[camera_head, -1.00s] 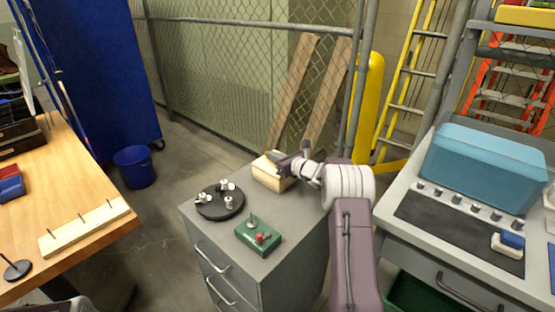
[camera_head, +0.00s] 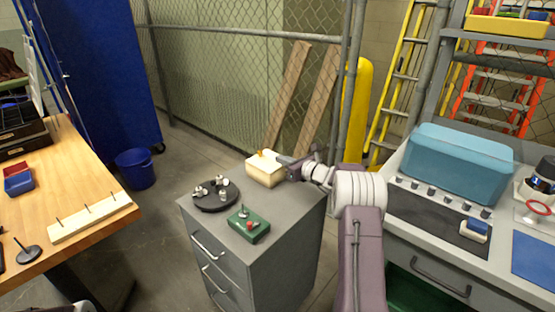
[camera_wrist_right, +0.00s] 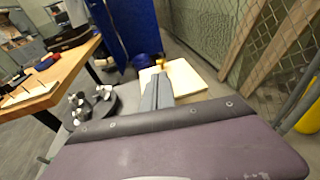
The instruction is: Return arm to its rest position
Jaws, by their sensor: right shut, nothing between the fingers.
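My right arm comes in from the bottom right of the head view and reaches over the grey drawer cabinet (camera_head: 285,212). Its right gripper (camera_head: 285,160) is at the right edge of a cream block (camera_head: 262,175) with a small brass-coloured piece (camera_head: 266,153) on top. In the right wrist view, the gripper's fingers (camera_wrist_right: 158,88) are together with nothing between them, and the cream block (camera_wrist_right: 190,82) shows behind them. I cannot tell whether they touch the block. My left gripper is not in view.
A black round plate with metal fittings (camera_head: 215,205) and a green control box (camera_head: 258,232) are on the cabinet. A grey bench (camera_head: 410,235) with a teal tank (camera_head: 455,165) stands right. A wooden table (camera_head: 90,165) is left.

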